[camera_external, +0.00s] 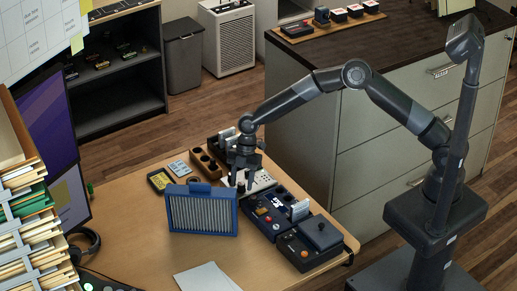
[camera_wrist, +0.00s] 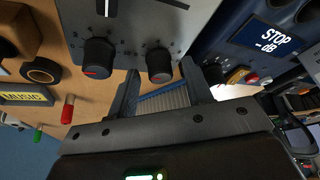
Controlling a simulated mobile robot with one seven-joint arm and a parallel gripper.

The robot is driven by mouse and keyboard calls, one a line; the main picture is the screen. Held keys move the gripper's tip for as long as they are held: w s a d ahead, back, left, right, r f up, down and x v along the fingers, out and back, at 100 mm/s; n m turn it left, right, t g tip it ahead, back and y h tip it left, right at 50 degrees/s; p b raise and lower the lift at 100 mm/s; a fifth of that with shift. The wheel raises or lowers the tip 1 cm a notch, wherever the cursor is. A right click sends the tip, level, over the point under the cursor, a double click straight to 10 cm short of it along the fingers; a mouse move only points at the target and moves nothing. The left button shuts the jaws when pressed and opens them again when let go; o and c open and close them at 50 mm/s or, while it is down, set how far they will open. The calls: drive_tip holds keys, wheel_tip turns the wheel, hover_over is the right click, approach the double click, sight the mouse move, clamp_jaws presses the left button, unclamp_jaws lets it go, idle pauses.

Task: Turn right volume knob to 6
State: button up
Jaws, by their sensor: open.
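A grey panel with dial marks (camera_wrist: 128,28) fills the top middle of the wrist view. Two dark knobs with red pointer marks sit on its near edge: one on the left (camera_wrist: 98,57) and one on the right (camera_wrist: 159,65).
A blue box with a ribbed grey front (camera_external: 203,212) stands close in front of my gripper. Dark blue control units (camera_external: 270,215) lie to the right, one showing "STOP - dB" in the wrist view. A wooden block with round holes (camera_external: 205,162) is behind. The desk's front (camera_external: 155,245) has free room.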

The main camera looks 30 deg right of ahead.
drive_tip(key=shift+c, duration=0.4)
drive_tip(key=c, duration=0.9)
drive_tip(key=shift+m, duration=0.3)
drive_tip(key=m, duration=0.1)
drive_tip(key=m+t, duration=0.1)
drive_tip(key=m, duration=0.1)
drive_tip(key=m+t+y, duration=0.1)
drive_tip(key=m, duration=0.1)
drive_tip(key=shift+s, duration=0.25)
drive_tip(key=m+t, duration=0.1)
drive_tip(key=m, duration=0.2)
drive_tip(key=m+t, duration=0.1)
drive_tip(key=m, duration=0.1)
drive_tip(key=shift+s+m, duration=0.2)
drive_tip(key=shift+m, duration=0.2)
drive_tip(key=m+t+h, duration=0.1)
drive_tip(key=m, duration=0.2)
drive_tip(key=m+t, duration=0.1)
drive_tip(key=m, duration=0.2)
drive_tip(key=shift+s+a+h, duration=0.15)
drive_tip(key=shift+s+h, duration=0.05)
drive_tip(key=shift+h, duration=0.2)
drive_tip(key=shift+m+t+h, duration=0.5)
drive_tip(key=shift+m+h, duration=0.1)
drive_tip(key=shift+m, duration=1.4)
